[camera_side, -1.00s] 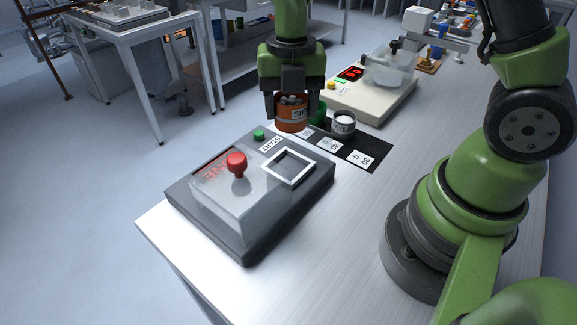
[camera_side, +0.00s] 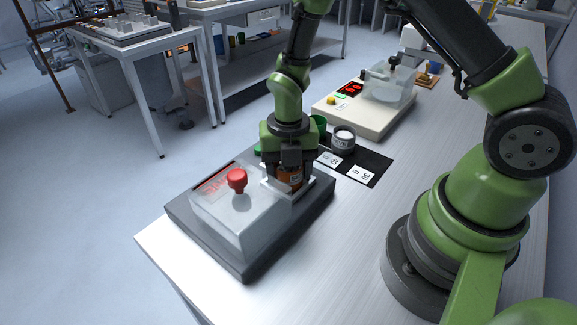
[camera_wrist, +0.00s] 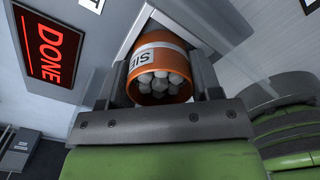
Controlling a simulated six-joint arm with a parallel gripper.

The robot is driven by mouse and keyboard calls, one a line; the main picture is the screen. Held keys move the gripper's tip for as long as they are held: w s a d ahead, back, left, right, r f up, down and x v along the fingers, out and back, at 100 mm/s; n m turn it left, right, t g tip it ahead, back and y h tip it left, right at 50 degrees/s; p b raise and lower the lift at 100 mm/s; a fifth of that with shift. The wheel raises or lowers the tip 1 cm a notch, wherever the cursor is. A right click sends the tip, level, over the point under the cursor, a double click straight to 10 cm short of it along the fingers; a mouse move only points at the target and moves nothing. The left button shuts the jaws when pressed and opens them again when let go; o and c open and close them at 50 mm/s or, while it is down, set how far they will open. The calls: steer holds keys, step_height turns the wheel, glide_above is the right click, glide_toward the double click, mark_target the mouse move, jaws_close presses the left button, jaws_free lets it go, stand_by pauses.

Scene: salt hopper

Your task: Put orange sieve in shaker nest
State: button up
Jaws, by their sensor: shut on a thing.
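The orange sieve (camera_side: 290,176) is between the two fingers of my gripper (camera_side: 289,172), which is shut on it. In the wrist view the sieve (camera_wrist: 158,72) shows a white label band and several grey round pieces inside. The shaker nest (camera_side: 268,182) is the pale square frame on top of the grey shaker. The sieve is upright at this frame, and its lower part is hidden by the fingers and the frame's edge. I cannot tell whether it rests on the bottom of the nest. The nest frame (camera_wrist: 222,20) also shows behind the sieve in the wrist view.
A clear cover with a red knob (camera_side: 237,180) stands on the shaker just left of the nest. A balance (camera_side: 362,118) stands behind.

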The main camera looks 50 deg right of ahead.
steer(key=shift+f, duration=0.1)
steer(key=o, duration=1)
steer(key=shift+c, duration=0.2)
step_height(320, 180, up, 12)
step_height(320, 180, up, 6)
steer(key=m+t, duration=0.2)
steer(key=m, duration=0.5)
glide_above(299, 168)
steer(key=s+r+m+t+y, duration=0.1)
steer(key=s+r+m, duration=0.3)
steer(key=m, duration=0.8)
steer(key=s+r+m+t+y, duration=0.1)
steer(key=s+r+m+t, duration=0.3)
steer(key=s+m, duration=0.4)
steer(key=shift+s+a+r+m, duration=0.15)
steer(key=shift+a+m, duration=0.2)
steer(key=shift+m, duration=1.75)
